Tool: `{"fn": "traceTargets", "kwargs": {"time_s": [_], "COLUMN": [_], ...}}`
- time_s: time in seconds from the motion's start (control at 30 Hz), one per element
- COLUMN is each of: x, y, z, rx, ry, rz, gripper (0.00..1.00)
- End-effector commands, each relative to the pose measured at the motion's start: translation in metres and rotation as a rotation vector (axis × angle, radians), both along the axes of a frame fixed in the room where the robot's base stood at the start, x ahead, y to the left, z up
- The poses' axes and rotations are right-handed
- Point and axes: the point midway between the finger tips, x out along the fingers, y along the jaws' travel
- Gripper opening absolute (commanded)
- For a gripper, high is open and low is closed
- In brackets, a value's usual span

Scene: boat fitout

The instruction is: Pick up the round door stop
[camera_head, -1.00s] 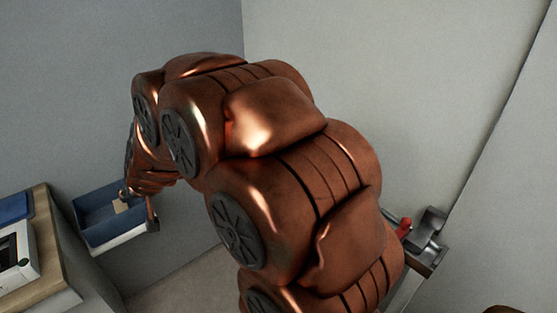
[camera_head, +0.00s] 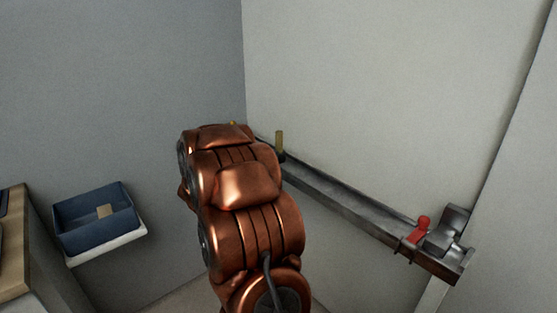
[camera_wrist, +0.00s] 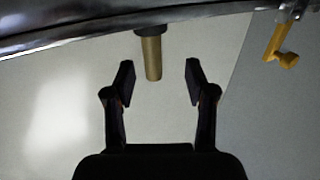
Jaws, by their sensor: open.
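A brass-coloured cylinder with a dark round collar, which I take to be the round door stop, stands upright on the long grey metal rail in the head view (camera_head: 280,142). In the wrist view the same cylinder (camera_wrist: 153,58) hangs down from the rail at the top of the picture. My gripper (camera_wrist: 160,75) is open and empty. The end of the cylinder shows between its two fingertips, touching neither; the depth between them I cannot tell. In the head view my arm hides the gripper.
The rail (camera_head: 345,205) runs along the wall, with a red-handled clamp or vise (camera_head: 422,228) at its right end. A yellow part (camera_wrist: 276,42) sits right of the cylinder in the wrist view. A blue bin (camera_head: 72,238) holding a tan block stands at left, beside a wooden counter (camera_head: 14,250).

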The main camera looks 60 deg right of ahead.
Motion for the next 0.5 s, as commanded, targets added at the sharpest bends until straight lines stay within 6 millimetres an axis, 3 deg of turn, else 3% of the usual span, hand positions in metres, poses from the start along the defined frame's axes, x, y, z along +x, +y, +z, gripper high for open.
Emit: {"fn": "traceTargets", "kwargs": {"time_s": [0.5], "x": [-0.004], "y": [-0.044], "z": [-0.005], "rx": [-0.007], "ry": [0.001], "rz": [-0.011], "gripper": [0.55]}}
